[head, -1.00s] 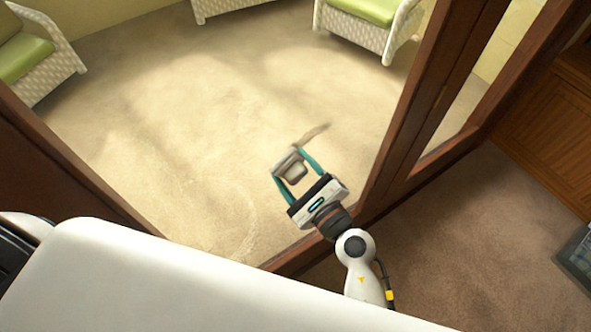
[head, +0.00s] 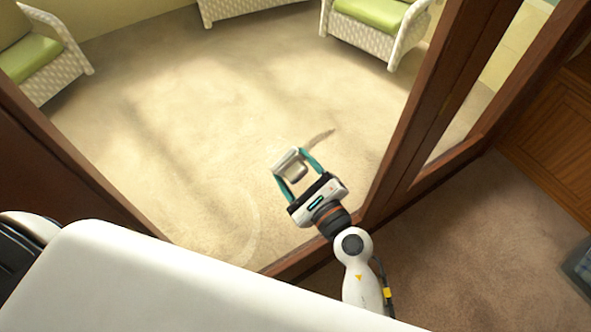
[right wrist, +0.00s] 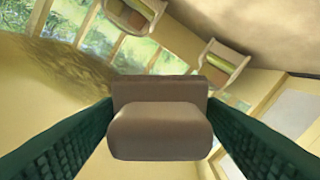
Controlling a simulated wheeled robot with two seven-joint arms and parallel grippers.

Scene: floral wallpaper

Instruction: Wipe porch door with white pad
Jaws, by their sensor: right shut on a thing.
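The porch door is a glass pane in a dark brown wooden frame (head: 413,105), seen from above. My right gripper (head: 291,164) is in front of the glass at the lower middle of the head view. It is shut on the pad (head: 289,160), a pale grey-white block between the teal fingers. In the right wrist view the pad (right wrist: 160,130) looks taupe and sits between both dark green fingers. A brownish streak (head: 320,139) shows just right of the pad, seemingly on the glass. I cannot tell whether the pad touches the glass. My left gripper is out of view.
White wicker chairs with green cushions (head: 372,12) stand beyond the glass on pale carpet. A wooden cabinet (head: 548,128) stands at the right. A dark object (head: 578,262) lies at the right edge. Brown carpet (head: 460,240) between is clear.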

